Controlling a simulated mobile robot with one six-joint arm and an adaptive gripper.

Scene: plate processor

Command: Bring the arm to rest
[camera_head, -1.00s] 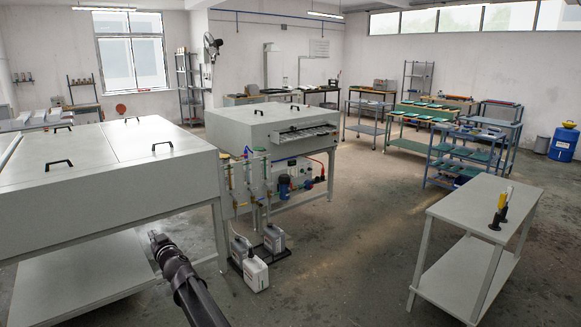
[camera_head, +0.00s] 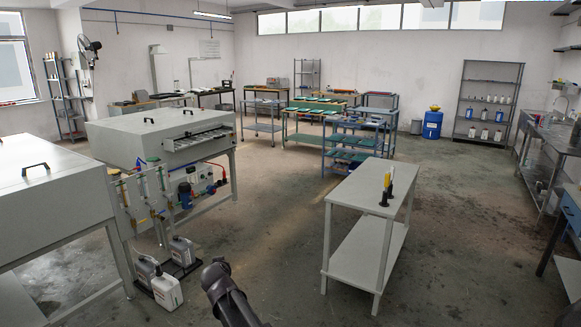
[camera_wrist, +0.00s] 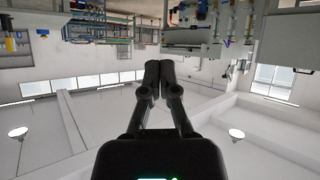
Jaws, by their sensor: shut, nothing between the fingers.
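My gripper (camera_wrist: 152,75) shows in the wrist view with its two dark fingers together and nothing between them. That view is upside down, with the ceiling low in the picture and the shelves and machine along the top. In the head view only part of my dark arm shows at the bottom centre, above bare floor; the fingers cannot be made out there. My gripper touches nothing that I can see.
A grey processing machine (camera_head: 120,135) stands at left, with several canisters (camera_head: 168,290) on the floor before it. A white two-tier table (camera_head: 350,192) bearing small upright tools (camera_head: 386,188) stands right of my arm. Blue carts (camera_head: 345,158) stand behind. Open floor lies between.

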